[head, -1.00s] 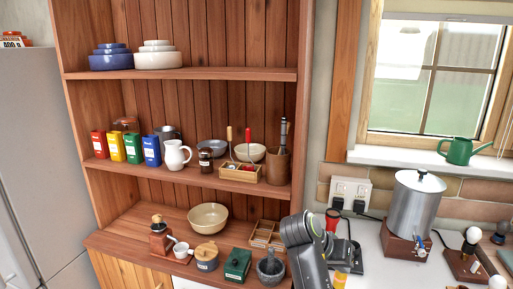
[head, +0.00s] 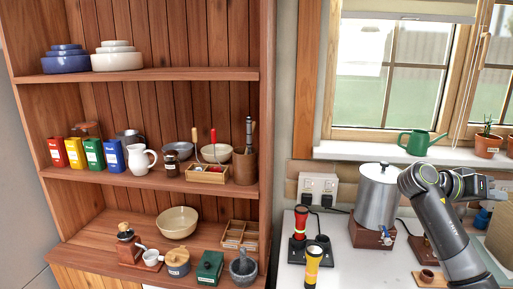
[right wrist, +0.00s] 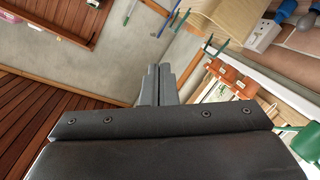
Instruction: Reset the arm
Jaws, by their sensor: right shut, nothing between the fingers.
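My right arm rises from the lower right of the head view, and its gripper (head: 490,188) is held above the counter, pointing right. The gripper is in the air, to the right of the metal pot (head: 377,196). My left gripper is in neither view.
A green watering can (head: 420,142) and potted plants (head: 487,145) stand on the sill. A wooden shelf unit (head: 150,75) with crockery fills the left.

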